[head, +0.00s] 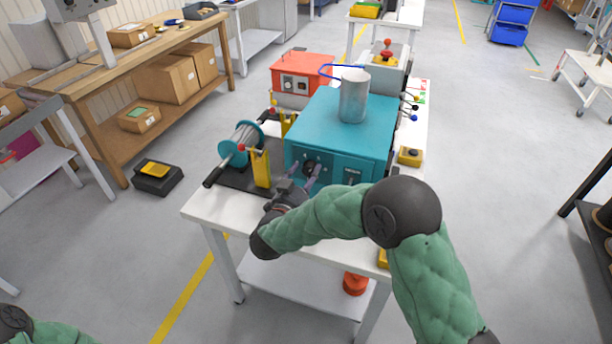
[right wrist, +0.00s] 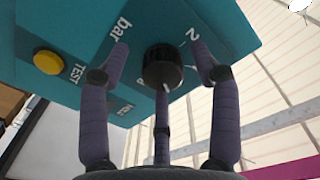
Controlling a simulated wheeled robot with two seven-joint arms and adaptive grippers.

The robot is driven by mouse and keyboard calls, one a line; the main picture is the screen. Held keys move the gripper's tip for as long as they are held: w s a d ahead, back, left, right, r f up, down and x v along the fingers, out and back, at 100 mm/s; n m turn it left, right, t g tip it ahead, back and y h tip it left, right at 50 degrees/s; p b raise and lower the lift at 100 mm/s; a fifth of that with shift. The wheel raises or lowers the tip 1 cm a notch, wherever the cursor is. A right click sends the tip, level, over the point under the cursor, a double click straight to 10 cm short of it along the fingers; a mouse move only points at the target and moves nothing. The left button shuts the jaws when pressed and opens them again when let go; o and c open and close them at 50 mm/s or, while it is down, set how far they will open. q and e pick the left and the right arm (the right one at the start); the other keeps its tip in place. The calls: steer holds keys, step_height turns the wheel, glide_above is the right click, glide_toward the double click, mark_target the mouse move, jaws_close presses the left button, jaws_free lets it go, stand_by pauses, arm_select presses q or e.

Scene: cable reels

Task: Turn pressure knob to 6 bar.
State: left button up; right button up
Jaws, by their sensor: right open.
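The teal box (head: 341,122) stands on the white table, with dark controls on its front face. The black pressure knob (right wrist: 163,68) shows in the right wrist view, beside the printed marks "bar" and "2". Its pointer cannot be read. The knob also shows small in the head view (head: 309,166). My right gripper (right wrist: 160,62) is open, its fingers spread on either side of the knob with gaps visible. In the head view the right gripper (head: 301,183) is just in front of the box face. My left gripper is out of view; only part of that arm shows at bottom left.
A yellow button (right wrist: 47,62) marked "TEST" is on the same face. A teal reel (head: 240,143) in a yellow-posted stand is to the left. A red unit (head: 303,80) stands behind. A yellow-topped switch (head: 410,156) is right of the box.

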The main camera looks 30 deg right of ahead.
steer(key=v, duration=1.2)
steer(key=shift+s, duration=0.15)
stand_by(0.3)
